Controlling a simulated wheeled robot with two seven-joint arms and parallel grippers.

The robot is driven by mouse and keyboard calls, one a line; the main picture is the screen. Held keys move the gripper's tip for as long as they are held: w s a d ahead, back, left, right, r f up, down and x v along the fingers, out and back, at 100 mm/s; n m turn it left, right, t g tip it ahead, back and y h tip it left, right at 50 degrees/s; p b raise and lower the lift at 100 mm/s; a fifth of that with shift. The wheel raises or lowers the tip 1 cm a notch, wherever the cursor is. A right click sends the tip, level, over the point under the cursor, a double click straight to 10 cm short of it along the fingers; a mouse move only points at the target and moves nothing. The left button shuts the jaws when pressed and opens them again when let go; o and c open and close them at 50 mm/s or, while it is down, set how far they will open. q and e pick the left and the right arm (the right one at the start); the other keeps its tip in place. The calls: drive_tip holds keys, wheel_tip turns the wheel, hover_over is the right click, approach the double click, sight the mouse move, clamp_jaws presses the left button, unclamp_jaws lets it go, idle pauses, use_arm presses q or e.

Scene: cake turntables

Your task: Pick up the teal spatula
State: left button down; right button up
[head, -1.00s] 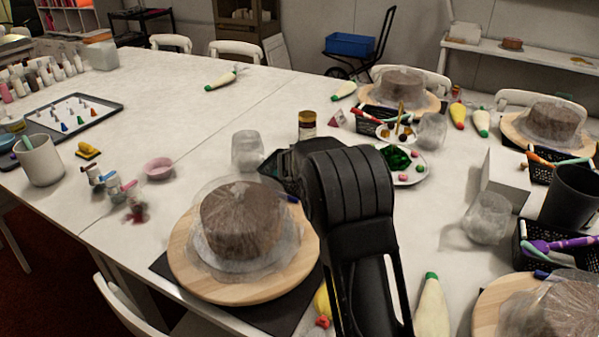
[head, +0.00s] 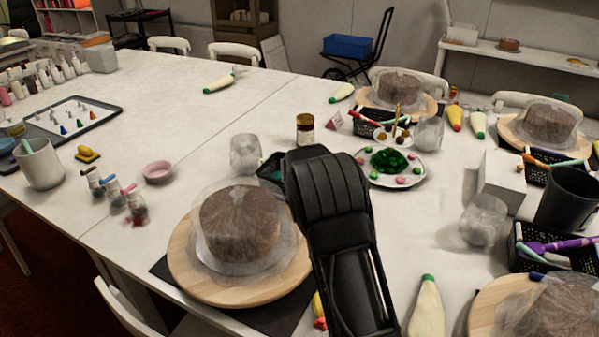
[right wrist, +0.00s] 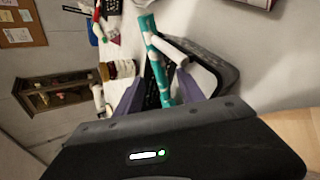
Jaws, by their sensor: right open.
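The teal spatula (right wrist: 153,42) shows in the right wrist view as a teal stick with pale bands, leaning in a black mesh basket (right wrist: 228,72). My right gripper (right wrist: 158,90) is open, with one finger on each side of the spatula's lower visible part; I cannot tell whether either finger touches it. In the head view my right arm covers the gripper's fingers and most of this basket (head: 271,167), and the spatula cannot be made out there. My left gripper is not in view.
A wrapped cake on a wooden turntable (head: 185,270) stands just left of my arm. A plate of green and pink pieces (head: 418,173) lies to the right.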

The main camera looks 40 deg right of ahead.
drive_tip(key=p+x, duration=0.1)
drive_tip(key=x, duration=0.2)
drive_tip(key=shift+w+d+f, duration=0.15)
drive_tip(key=shift+d, duration=0.15)
drive_tip(key=shift+c, duration=0.4)
clamp_jaws()
idle(0.4)
